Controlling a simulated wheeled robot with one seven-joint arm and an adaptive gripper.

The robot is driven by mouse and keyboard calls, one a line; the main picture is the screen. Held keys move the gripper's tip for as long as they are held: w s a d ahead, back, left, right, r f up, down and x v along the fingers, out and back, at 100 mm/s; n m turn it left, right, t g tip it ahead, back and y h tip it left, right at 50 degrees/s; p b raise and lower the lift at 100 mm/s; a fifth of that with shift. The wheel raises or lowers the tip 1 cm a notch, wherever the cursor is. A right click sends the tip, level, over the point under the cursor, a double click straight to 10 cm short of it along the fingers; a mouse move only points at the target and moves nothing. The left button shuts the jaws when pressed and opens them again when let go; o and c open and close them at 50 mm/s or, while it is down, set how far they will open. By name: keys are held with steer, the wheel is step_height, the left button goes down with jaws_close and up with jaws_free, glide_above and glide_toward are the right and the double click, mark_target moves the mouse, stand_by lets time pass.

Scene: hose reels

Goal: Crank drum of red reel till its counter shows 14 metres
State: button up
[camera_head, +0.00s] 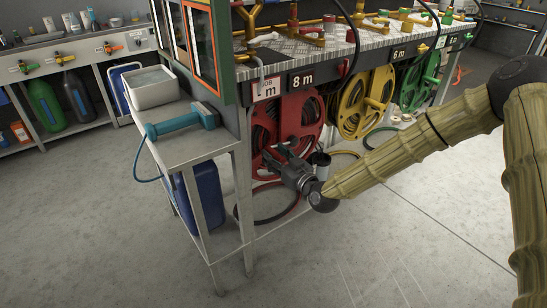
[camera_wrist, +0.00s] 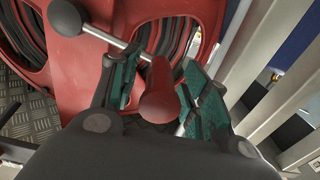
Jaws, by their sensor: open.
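The red reel (camera_head: 313,108) hangs under the metal bench at its near end, with dark hose wound on it. Its counter (camera_head: 302,79) reads 8 m. My gripper (camera_head: 276,156) is at the lower front of this reel. In the wrist view, the red crank handle (camera_wrist: 160,95) lies between the two green-padded fingers of my open gripper (camera_wrist: 161,80). Whether either pad touches the handle I cannot tell. The metal crank rod (camera_wrist: 108,34) runs from a dark hub to the handle, across the red drum (camera_wrist: 95,75).
A yellow reel (camera_head: 352,105) and a green reel (camera_head: 418,82) hang further right. A small side table (camera_head: 185,150) stands left of the red reel, holding a white basin (camera_head: 150,92) and a teal tool (camera_head: 180,123). Its legs are near my gripper. The front floor is clear.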

steer(key=shift+w+a, duration=0.25)
steer(key=shift+w, duration=0.15)
jaws_close()
steer(key=shift+a, duration=0.15)
steer(key=shift+s+f+n, duration=0.15)
steer(key=shift+f+n, duration=0.85)
steer(key=shift+f, duration=0.05)
steer(key=w+d+f+n, duration=0.2)
steer(key=d+f+n, duration=0.1)
steer(key=f+n, duration=0.6)
steer(key=shift+w+d+f+n+b, duration=0.25)
steer(key=shift+n+b, duration=0.1)
steer(key=shift+n, duration=0.15)
